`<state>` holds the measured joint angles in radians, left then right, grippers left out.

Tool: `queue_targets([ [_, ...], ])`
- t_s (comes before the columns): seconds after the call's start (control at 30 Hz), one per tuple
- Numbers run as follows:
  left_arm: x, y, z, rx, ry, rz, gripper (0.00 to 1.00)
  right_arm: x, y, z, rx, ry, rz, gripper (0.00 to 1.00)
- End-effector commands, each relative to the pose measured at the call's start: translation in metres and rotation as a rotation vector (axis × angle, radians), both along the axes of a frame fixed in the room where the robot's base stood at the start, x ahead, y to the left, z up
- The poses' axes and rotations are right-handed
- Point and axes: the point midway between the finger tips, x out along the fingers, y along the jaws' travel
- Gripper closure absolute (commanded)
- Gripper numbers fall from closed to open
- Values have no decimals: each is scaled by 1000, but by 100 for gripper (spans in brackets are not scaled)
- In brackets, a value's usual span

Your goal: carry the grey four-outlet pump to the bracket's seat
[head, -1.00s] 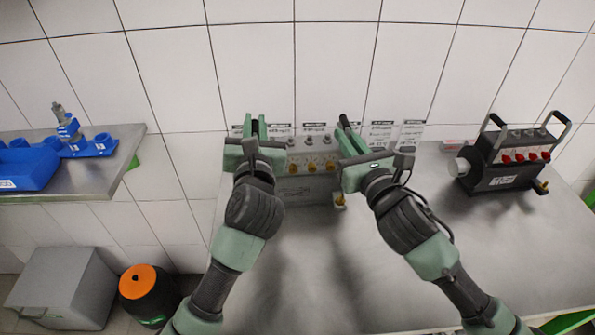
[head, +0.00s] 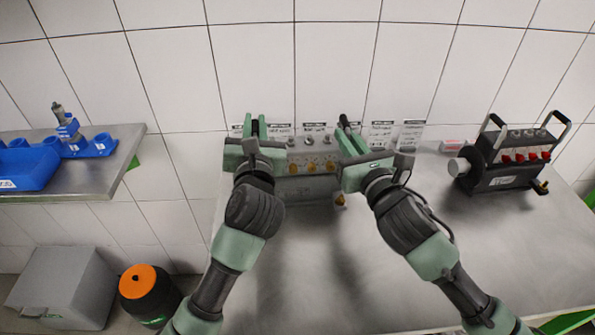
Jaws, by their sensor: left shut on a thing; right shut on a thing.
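The grey pump (head: 311,165) with yellow outlet knobs is between my two grippers at the back of the metal table, in the head view. My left gripper (head: 257,128) is shut on the pump's left handle. My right gripper (head: 347,128) is shut on its right handle. The handles are mostly hidden by the grippers. The pump looks level; I cannot tell whether it touches the table. I cannot make out the bracket's seat.
A black pump with red knobs (head: 505,160) stands on the table (head: 400,285) at the right. Labels (head: 381,133) are on the back wall. A side shelf at the left holds a blue bin (head: 28,170) and a blue holder (head: 90,147). The table's front middle is clear.

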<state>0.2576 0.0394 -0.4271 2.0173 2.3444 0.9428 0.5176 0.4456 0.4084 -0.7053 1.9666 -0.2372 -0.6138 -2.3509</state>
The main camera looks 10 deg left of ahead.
Motion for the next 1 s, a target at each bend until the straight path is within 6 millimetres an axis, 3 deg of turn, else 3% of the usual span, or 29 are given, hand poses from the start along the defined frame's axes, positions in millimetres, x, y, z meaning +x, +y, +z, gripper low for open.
queue_targets([
  [0.37,0,1,9,3,-9,2,100,1,-1,9,1,-7,-1,100],
  [1.0,0,1,55,4,-12,2,100,1,-1,54,1,-9,-2,100],
])
